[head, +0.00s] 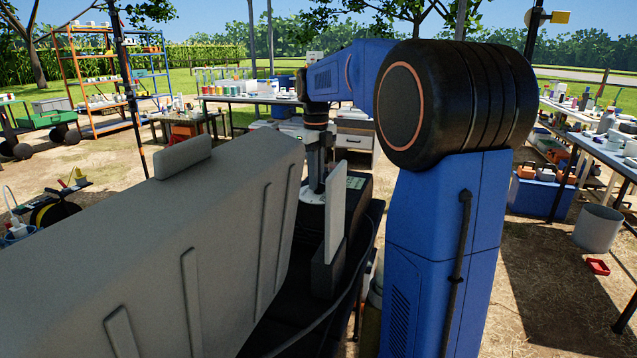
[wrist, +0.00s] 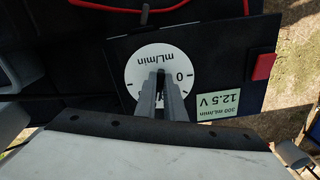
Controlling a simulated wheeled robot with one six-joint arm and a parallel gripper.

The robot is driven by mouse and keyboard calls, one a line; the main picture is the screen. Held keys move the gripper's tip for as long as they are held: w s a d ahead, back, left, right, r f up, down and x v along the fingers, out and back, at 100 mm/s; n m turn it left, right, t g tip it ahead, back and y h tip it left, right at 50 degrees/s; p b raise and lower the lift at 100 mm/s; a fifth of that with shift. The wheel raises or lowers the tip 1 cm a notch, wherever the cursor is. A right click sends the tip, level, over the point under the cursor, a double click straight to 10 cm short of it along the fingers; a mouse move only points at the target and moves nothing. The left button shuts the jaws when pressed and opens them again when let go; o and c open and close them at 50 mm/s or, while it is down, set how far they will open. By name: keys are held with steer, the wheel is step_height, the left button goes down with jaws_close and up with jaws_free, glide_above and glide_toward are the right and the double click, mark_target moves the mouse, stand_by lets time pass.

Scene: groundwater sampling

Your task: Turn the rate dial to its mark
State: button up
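The rate dial's round white face (wrist: 136,76) is on a dark control panel (wrist: 220,52) in the wrist view. It carries the letters "mL/min" and a 0, upside down in the picture. My gripper (wrist: 160,82) reaches over its middle, with the grey fingers close together on a narrow dark piece that looks like the dial's knob. The fingers hide most of the knob and the near part of the scale, so its pointing and mark cannot be made out. In the head view my gripper (head: 315,187) points down onto the white dial face (head: 309,196).
A red block (wrist: 264,67) sits at the panel's edge. A large open grey lid (head: 230,235) stands close left of my arm. Tables with bottles (head: 245,99) stand behind.

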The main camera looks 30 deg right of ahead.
jaws_close()
steer(key=n, duration=0.7)
steer(key=shift+s+a, duration=0.15)
steer(key=shift+s, duration=0.05)
steer(key=n, duration=0.4)
steer(key=shift+s, duration=0.1)
steer(key=n, duration=0.3)
steer(key=shift+s+a, duration=0.1)
steer(key=o, duration=0.7)
jaws_free()
step_height(320, 180, up, 17)
steer(key=shift+r, duration=0.2)
steer(key=shift+s, duration=0.1)
